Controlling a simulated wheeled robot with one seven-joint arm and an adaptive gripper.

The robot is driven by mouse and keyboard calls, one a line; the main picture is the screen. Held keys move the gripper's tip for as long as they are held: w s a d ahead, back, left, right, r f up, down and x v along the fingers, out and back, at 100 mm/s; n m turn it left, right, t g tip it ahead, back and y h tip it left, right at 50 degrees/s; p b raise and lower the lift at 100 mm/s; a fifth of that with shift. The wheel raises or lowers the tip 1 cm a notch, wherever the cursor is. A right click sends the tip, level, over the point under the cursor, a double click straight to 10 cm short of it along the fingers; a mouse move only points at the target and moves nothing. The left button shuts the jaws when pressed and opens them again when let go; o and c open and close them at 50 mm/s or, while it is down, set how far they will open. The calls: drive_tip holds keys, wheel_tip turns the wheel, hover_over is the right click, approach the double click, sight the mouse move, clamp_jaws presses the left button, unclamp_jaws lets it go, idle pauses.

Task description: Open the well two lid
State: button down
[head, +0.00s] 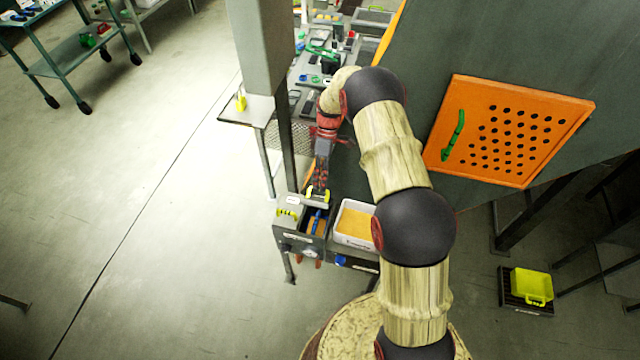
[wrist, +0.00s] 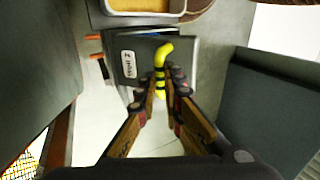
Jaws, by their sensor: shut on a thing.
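A grey box with two wells (head: 301,240) stands at the end of the bench in the head view. My gripper (head: 319,188) is over its right well, and in the wrist view my gripper (wrist: 160,90) is shut on a yellow handle (wrist: 160,65). The handle belongs to the dark grey well two lid (wrist: 128,82), whose white label reads upside down. In the head view the right well looks uncovered, with something blue (head: 317,221) and orange inside. The left well has its own yellow handle (head: 287,213) and looks covered. The hinge is hidden.
A white tray with orange content (head: 353,222) sits just right of the box. A large dark machine with an orange perforated door (head: 507,130) is to the right. A grey post (head: 262,45) stands behind the box.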

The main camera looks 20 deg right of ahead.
drive_tip(key=shift+s+d+f, duration=0.1)
drive_tip(key=shift+s+f, duration=0.05)
drive_tip(key=shift+f, duration=0.35)
drive_tip(key=shift+s+d+f, duration=0.1)
drive_tip(key=shift+s+f, duration=0.05)
drive_tip(key=shift+f, duration=0.3)
drive_tip(key=c, duration=2.3)
unclamp_jaws()
drive_tip(key=shift+o, duration=0.7)
drive_tip(key=shift+w+f, duration=0.2)
drive_tip(key=shift+o, duration=1.4)
drive_tip(key=shift+r, duration=0.2)
drive_tip(key=shift+w, duration=0.1)
drive_tip(key=shift+r, duration=0.1)
drive_tip(key=v, duration=0.7)
drive_tip(key=shift+w+r, duration=0.15)
drive_tip(key=shift+r, duration=0.2)
